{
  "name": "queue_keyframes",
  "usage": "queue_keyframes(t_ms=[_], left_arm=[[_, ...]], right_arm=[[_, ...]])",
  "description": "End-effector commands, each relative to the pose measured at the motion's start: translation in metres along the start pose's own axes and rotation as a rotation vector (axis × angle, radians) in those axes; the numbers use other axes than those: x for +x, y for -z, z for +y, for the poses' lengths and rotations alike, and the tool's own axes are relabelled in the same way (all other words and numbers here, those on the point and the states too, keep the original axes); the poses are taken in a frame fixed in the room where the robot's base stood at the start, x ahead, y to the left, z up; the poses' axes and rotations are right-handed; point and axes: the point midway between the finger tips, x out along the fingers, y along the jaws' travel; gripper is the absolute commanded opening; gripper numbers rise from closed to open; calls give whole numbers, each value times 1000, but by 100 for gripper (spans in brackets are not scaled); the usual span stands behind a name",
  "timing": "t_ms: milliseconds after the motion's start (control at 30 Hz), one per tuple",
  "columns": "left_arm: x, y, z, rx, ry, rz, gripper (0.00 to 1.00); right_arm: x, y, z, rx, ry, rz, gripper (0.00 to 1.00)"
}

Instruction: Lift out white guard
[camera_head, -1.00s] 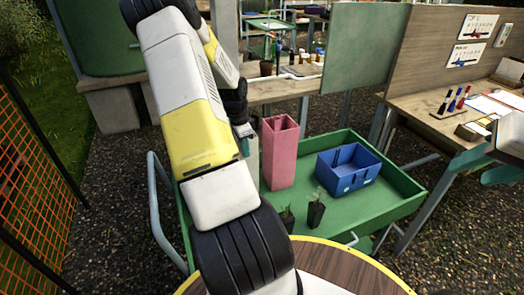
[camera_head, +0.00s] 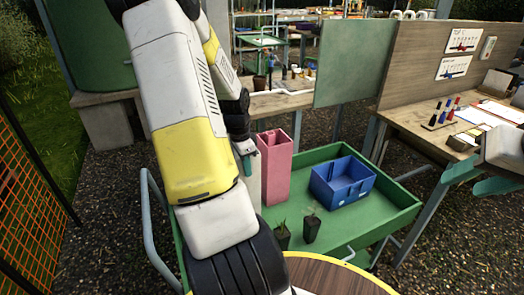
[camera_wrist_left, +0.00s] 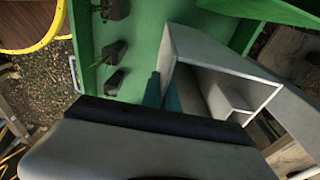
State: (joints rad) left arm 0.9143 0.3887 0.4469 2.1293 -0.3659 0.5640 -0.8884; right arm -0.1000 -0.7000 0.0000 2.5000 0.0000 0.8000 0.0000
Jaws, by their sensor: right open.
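The white guard (camera_wrist_left: 192,50) is a tall, pale square tube seen from above in the left wrist view, with a smaller pale shape inside its open mouth. In the head view only a strip of the guard (camera_head: 256,180) shows between my left arm and the pink tube. My left gripper (camera_wrist_left: 162,92) is at the guard's rim, with one teal finger outside the near-left wall and one by the inside. Whether they press on the wall cannot be told. My right gripper (camera_head: 480,176) is open and empty at the right edge, over the workbench side.
A pink square tube (camera_head: 277,170) stands right beside the guard on the green cart (camera_head: 385,212). A blue divided bin (camera_head: 343,181) sits to the right. Small potted seedlings (camera_head: 311,229) stand at the front. A round wooden table (camera_head: 330,277) is nearest.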

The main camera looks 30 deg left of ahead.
Motion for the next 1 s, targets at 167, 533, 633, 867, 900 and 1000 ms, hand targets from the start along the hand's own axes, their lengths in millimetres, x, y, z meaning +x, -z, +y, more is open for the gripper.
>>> queue_keyframes(t_ms=[167, 533, 633, 867, 900, 1000], left_arm=[[-5, 1, 44, 3, 1, -1, 0], [-14, 2, 81, -1, 4, 1, 0], [-22, 2, 83, -2, 4, 0, 0], [-40, 5, 83, -1, 3, 0, 0], [-44, 5, 83, -1, 3, 0, 0], [-52, 7, 83, 0, 3, 1, 0]], right_arm=[[0, 0, 0, 0, 0, 0, 41], [0, 0, 0, 0, 0, 0, 41], [0, 0, 0, 0, 0, 0, 41], [0, 0, 0, 0, 0, 0, 41], [0, 0, 0, 0, 0, 0, 41], [0, 0, 0, 0, 0, 0, 41]])
